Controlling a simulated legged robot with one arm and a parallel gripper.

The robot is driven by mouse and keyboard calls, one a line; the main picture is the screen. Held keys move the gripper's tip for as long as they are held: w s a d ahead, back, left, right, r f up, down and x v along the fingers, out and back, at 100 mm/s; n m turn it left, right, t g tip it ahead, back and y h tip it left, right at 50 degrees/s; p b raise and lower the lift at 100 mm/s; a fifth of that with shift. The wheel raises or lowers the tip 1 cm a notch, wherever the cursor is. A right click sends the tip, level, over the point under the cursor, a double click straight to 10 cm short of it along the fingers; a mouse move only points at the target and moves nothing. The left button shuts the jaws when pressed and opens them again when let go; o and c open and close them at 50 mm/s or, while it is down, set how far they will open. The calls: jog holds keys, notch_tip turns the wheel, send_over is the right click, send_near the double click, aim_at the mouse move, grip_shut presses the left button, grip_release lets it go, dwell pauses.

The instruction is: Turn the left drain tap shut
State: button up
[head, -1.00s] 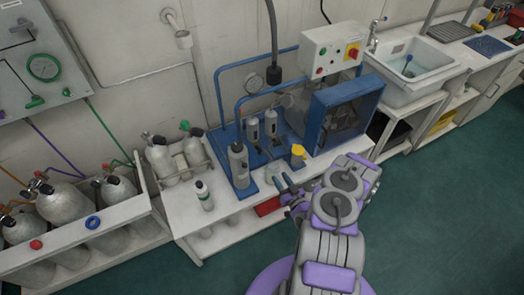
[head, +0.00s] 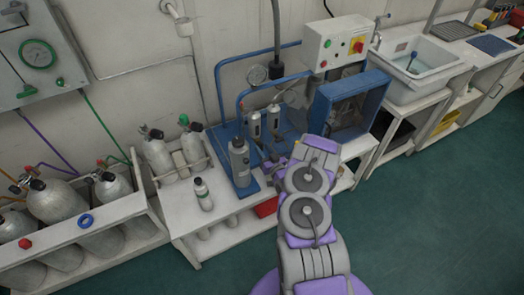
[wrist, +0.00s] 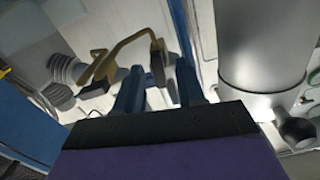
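In the wrist view, a brass tap with a bent lever (wrist: 127,48) shows ahead of my gripper (wrist: 159,75). The lever's dark end piece (wrist: 157,66) appears in the gap between my two blue fingers. The fingers are apart, and I cannot tell whether either touches it. In the head view, my gripper (head: 272,165) is low in front of two grey filter columns (head: 254,124) on the blue compressor frame. The taps there are too small or hidden by my arm to make out.
A large grey cylinder (wrist: 262,45) stands close to the right of my fingers; it also shows in the head view (head: 240,163). A blue guard box (head: 348,105) is right of the columns.

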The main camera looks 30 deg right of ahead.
jog(key=shift+w+a, duration=0.1)
jog(key=shift+w, duration=0.65)
jog(key=shift+w+d, duration=0.2)
grip_shut()
